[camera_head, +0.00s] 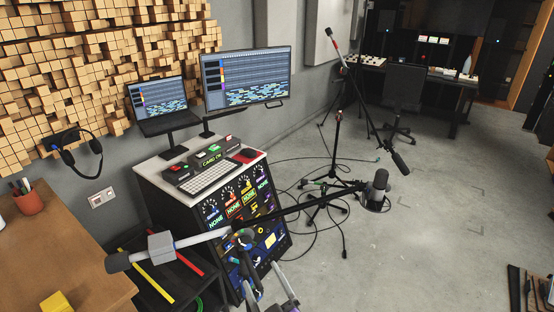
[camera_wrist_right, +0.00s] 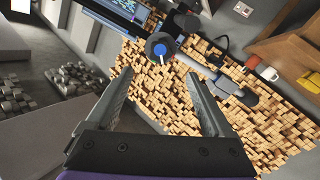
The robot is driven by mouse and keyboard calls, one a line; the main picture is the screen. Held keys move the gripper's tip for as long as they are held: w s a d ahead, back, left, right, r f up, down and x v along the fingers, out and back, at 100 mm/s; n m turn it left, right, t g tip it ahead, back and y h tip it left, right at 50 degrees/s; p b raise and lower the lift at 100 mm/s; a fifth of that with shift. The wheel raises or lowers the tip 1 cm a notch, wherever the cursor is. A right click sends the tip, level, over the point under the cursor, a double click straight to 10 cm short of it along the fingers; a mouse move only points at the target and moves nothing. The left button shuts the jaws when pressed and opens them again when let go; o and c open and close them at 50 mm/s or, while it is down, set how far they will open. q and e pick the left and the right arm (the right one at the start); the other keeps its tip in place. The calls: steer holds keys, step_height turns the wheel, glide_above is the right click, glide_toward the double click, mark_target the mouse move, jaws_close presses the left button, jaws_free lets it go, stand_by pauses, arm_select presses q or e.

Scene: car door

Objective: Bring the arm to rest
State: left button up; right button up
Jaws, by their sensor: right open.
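A microphone boom arm (camera_head: 305,207) slants across the lower middle of the head view. A dark microphone (camera_head: 377,187) is at its right end; a grey block (camera_head: 161,246) and a dark end piece are toward its left end. A blue knob (camera_head: 243,240) sits at its pivot; the knob also shows in the wrist view (camera_wrist_right: 160,48). My right gripper (camera_head: 262,276) is just below the knob in the head view. In the wrist view its fingers (camera_wrist_right: 160,88) are apart, with nothing between them; the knob appears beyond their tips. My left gripper is not in view.
A black console (camera_head: 250,205) with a keyboard stands behind the boom, with two screens (camera_head: 246,76) above. A wooden desk (camera_head: 60,250) is at left. Another boom stand (camera_head: 336,130) and loose cables are on the floor. Open floor lies at right.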

steer(key=s+d+f+m+g+h+p, duration=0.15)
steer(key=s+d+m+g+h, duration=0.25)
steer(key=d, duration=0.5)
steer(key=s+d+f+m+g+h+p, duration=0.1)
steer(key=s+d+m+g+h+p, duration=0.25)
steer(key=d, duration=0.65)
steer(key=s+d+m+g+p, duration=0.1)
steer(key=s+d+m+g, duration=0.1)
steer(key=s, duration=0.7)
steer(key=shift+d+m+g, duration=0.35)
steer(key=shift+d+g, duration=0.3)
steer(key=shift+d, duration=0.1)
